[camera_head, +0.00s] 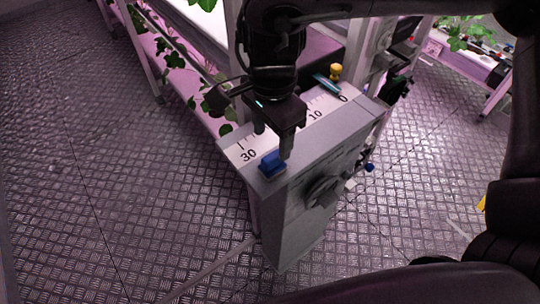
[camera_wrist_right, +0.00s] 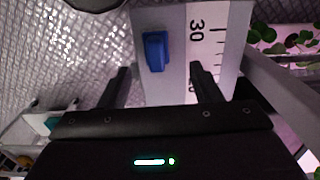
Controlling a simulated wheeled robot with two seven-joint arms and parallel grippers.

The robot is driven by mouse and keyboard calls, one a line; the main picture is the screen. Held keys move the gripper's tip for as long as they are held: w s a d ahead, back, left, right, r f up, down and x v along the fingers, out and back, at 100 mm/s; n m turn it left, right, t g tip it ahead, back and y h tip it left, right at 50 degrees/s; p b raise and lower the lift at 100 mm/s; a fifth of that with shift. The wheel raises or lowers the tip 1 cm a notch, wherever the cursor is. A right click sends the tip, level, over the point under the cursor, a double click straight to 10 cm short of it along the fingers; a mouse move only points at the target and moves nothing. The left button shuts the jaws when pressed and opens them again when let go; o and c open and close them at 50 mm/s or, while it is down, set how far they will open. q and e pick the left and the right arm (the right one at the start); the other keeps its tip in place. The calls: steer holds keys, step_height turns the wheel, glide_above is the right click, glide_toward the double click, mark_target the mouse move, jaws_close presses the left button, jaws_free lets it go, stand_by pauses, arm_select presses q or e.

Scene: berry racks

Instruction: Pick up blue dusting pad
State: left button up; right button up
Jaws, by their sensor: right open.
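The blue dusting pad (camera_head: 272,163) lies on the top of a grey cabinet, near its front-left corner and close to the printed 30. It also shows in the right wrist view (camera_wrist_right: 156,51), beyond the fingertips and a little left of the middle between them. My right gripper (camera_head: 272,143) points down over the cabinet top, just behind the pad in the head view. Its two fingers (camera_wrist_right: 160,68) are apart with nothing between them. I cannot tell whether a fingertip touches the pad. My left gripper is not in view.
The grey cabinet top (camera_head: 325,127) carries a white ruler strip. A yellow object (camera_head: 336,72) and a teal tool (camera_head: 327,85) are at its far end. A knob (camera_head: 325,190) sticks out of the cabinet's side. Plant racks stand behind; the metal floor at left is clear.

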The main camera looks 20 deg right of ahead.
mark_target(273, 156)
steer(key=shift+d+f, duration=0.15)
steer(key=shift+f, duration=0.1)
steer(key=shift+s+f+p, duration=0.15)
steer(key=shift+f+p, duration=0.15)
steer(key=shift+f, duration=1.5)
steer(key=shift+s+f+p, duration=0.1)
steer(key=shift+f+p, duration=0.2)
steer(key=shift+f, duration=1.45)
steer(key=c, duration=1.1)
steer(key=shift+o, duration=0.2)
steer(key=shift+r, duration=0.15)
